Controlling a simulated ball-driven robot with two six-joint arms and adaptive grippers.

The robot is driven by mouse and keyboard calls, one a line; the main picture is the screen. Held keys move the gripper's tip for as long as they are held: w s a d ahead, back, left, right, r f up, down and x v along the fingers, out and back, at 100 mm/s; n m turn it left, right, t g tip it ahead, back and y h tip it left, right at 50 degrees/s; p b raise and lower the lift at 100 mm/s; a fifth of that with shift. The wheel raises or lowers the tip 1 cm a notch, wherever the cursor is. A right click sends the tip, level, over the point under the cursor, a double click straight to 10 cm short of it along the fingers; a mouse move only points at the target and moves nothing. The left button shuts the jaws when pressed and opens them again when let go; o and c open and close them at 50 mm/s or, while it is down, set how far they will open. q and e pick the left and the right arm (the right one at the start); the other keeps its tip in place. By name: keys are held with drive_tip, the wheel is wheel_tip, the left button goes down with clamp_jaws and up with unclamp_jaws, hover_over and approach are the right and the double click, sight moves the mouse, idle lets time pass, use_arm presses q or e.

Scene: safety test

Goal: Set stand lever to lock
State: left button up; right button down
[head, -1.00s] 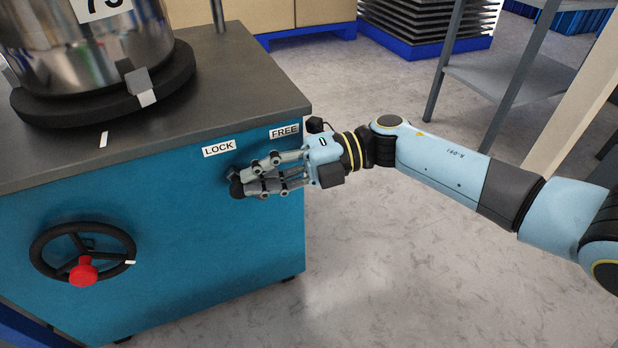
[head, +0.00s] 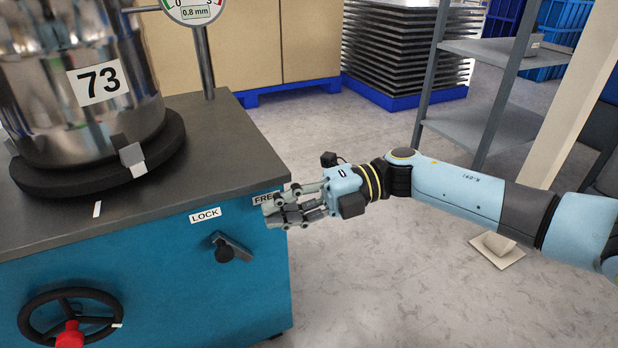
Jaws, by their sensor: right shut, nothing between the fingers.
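The stand is a blue cabinet (head: 150,285) with a dark top. On its front is the small dark lever (head: 234,247) with a black knob, below and slightly right of the LOCK label (head: 205,215). Its grey arm slants down to the right; which end is the pivot is hard to tell. The FREE label (head: 262,199) at the right corner is partly hidden by my right gripper (head: 270,211). That gripper is shut and empty, up and right of the lever and apart from it. My left gripper is not in view.
A steel vessel marked 73 (head: 40,85) stands on a black round base (head: 160,160). A black handwheel (head: 30,318) with a red knob is lower left. A gauge (head: 194,10) is at the top. Floor right of the cabinet is mostly clear, before grey shelving (head: 490,125).

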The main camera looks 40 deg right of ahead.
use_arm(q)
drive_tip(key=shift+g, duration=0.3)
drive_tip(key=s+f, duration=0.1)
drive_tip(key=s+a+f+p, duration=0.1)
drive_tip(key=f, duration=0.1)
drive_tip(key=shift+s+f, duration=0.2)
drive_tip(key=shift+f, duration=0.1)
use_arm(e)
drive_tip(key=d+r, duration=0.1)
drive_tip(key=s+d+r, duration=0.1)
drive_tip(key=d+r, duration=0.1)
drive_tip(key=shift+s+d+r, duration=0.25)
drive_tip(key=shift+s+d, duration=0.15)
